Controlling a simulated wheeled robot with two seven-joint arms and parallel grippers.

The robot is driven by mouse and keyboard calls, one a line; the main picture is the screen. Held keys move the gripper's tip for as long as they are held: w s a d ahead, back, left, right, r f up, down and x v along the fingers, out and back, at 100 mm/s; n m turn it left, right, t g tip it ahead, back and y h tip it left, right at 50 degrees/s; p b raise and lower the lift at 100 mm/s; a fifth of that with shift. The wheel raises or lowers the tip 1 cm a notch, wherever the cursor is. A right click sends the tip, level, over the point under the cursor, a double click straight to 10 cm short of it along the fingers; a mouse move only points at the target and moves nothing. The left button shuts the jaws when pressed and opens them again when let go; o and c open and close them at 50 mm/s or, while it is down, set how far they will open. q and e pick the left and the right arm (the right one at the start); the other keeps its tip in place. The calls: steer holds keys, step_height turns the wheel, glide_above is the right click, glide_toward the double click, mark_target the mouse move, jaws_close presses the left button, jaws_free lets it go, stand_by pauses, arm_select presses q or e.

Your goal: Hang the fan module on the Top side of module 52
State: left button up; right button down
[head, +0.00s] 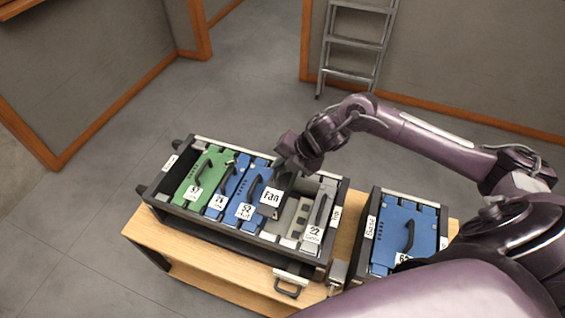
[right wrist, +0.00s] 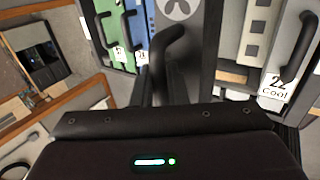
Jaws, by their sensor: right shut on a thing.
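The fan module (head: 271,199) is dark grey with a white "Fan" label; in the right wrist view its dark face (right wrist: 196,40) bears a fan symbol. Module 52 (head: 257,178) is blue with a black handle and stands in the rack just left of the fan module. My right gripper (head: 285,173) is shut on the fan module's handle; the fingers also show in the right wrist view (right wrist: 168,90). Whether the fan module is seated in the rack or raised above it is hard to tell. My left gripper is out of view.
The black rack (head: 210,231) on a wooden table (head: 180,262) also holds a green module (head: 203,171), another blue module (head: 232,180) and grey module 22 (head: 319,211). A second box (head: 375,204) with a blue module stands at the right. A ladder (head: 352,45) leans behind.

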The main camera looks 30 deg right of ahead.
mark_target(282, 180)
steer(key=shift+f+b, duration=2.9)
steer(key=shift+f, duration=0.65)
steer(key=shift+f+b, duration=1.2)
steer(key=shift+f, duration=0.4)
steer(key=shift+f+b, duration=1)
steer(key=shift+f, duration=0.3)
